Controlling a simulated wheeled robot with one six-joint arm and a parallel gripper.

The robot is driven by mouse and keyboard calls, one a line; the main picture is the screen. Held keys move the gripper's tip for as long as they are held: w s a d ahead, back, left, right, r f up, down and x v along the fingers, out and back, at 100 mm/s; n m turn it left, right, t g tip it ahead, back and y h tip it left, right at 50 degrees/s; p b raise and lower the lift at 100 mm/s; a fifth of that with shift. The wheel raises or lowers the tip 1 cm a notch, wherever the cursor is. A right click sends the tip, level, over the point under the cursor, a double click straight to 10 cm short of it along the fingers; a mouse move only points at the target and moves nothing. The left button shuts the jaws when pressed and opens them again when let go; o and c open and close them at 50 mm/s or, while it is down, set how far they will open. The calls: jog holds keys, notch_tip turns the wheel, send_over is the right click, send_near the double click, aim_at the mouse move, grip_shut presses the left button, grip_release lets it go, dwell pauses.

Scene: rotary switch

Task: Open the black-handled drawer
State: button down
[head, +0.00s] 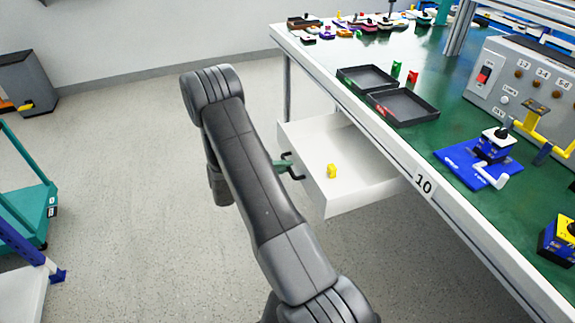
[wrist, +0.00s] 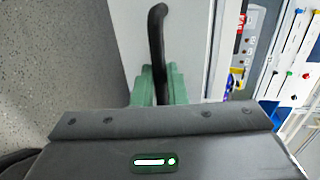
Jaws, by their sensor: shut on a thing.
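The white drawer (head: 345,150) stands pulled out from under the workbench in the head view, with a small yellow object (head: 332,171) lying inside it. Its black handle (head: 291,166) is on the front face, and shows in the wrist view (wrist: 157,40) as a dark curved bar. My gripper (head: 283,167) has green fingers and is at the handle; in the wrist view the green fingers (wrist: 157,86) close around the bar from both sides. My arm hides part of the floor and some of the gripper in the head view.
The workbench (head: 424,165) has a green top with black trays (head: 402,106), a blue fixture (head: 472,165) and a control box (head: 520,80). A teal cart (head: 30,205) stands at the left. Floor between cart and drawer is clear apart from my arm.

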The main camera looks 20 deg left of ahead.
jog(key=c, duration=1.5)
grip_release()
jog(key=shift+o, duration=0.2)
jog(key=shift+a, duration=0.1)
jog(key=p+v, duration=0.1)
jog(key=v, duration=1.2)
jog(key=shift+s+a, duration=0.2)
jog(key=shift+d, duration=0.1)
jog(key=b+x, duration=0.1)
jog(key=x, duration=1.3)
jog(key=shift+r, duration=0.1)
